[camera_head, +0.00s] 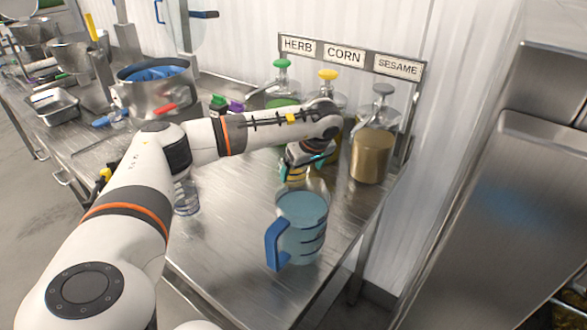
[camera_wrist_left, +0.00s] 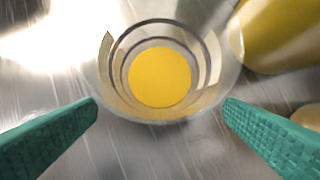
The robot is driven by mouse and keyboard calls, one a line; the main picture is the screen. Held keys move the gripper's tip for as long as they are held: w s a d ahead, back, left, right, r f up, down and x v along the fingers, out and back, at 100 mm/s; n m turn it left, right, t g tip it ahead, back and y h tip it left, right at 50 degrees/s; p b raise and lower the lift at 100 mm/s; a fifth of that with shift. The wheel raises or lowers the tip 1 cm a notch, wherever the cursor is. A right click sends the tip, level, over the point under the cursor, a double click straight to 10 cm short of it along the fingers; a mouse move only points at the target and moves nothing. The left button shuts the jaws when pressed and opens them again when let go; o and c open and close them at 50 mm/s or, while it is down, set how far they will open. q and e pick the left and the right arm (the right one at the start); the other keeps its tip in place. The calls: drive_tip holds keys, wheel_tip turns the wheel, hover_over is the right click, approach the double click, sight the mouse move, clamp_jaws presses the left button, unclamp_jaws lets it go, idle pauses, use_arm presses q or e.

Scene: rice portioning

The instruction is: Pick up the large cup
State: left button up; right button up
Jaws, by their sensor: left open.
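A clear round cup (camera_wrist_left: 160,112) with yellow inside stands on the metal table between and a little ahead of my left fingertips in the left wrist view. In the head view it is mostly hidden by my left gripper (camera_head: 297,165); I cannot tell its size. My left gripper points down over it. Its two teal fingers (camera_wrist_left: 161,104) are spread wide on either side of the cup, apart from it. A large clear measuring jug (camera_head: 306,238) with a blue handle and bluish contents stands just in front of that gripper. My right gripper is not in view.
Pump-topped dispensers, including sesame (camera_head: 371,155), stand at the back under a label board (camera_head: 345,57). A clear bottle (camera_head: 186,197) stands left of the jug. A metal pot (camera_head: 150,97) is at the back left. The table front (camera_head: 225,260) is bare.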

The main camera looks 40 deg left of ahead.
use_arm(q)
drive_tip(key=a, duration=0.1)
drive_tip(key=w+a+p, duration=0.1)
drive_tip(key=a, duration=0.3)
drive_tip(key=shift+w+f, duration=0.15)
drive_tip(key=shift+f, duration=0.45)
drive_tip(key=c, duration=1.2)
drive_tip(key=shift+w+r+p, duration=0.1)
drive_tip(key=shift+r+p, duration=0.1)
drive_tip(key=shift+p, duration=0.15)
